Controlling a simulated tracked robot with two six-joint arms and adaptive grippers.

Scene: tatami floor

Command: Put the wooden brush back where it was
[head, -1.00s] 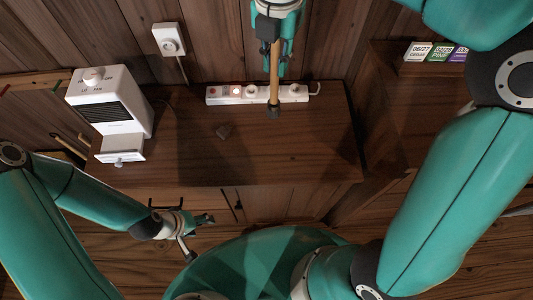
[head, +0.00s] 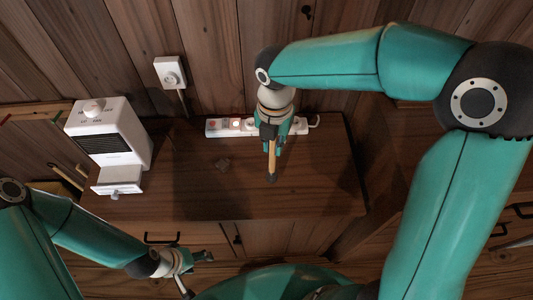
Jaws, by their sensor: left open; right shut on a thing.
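The wooden brush (head: 272,160) is a light wooden stick with a dark tip that points down towards the cabinet top. My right gripper (head: 271,134) is shut on its upper part, in front of the white power strip. I cannot tell whether the dark tip touches the wood. My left gripper (head: 203,256) is open and empty at the lower left, in front of the cabinet drawers.
A brown cabinet top (head: 215,190) has clear room at its middle and front. A white heater-like box (head: 108,135) with an open drawer (head: 117,180) stands at left. A power strip (head: 225,127) lies along the back.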

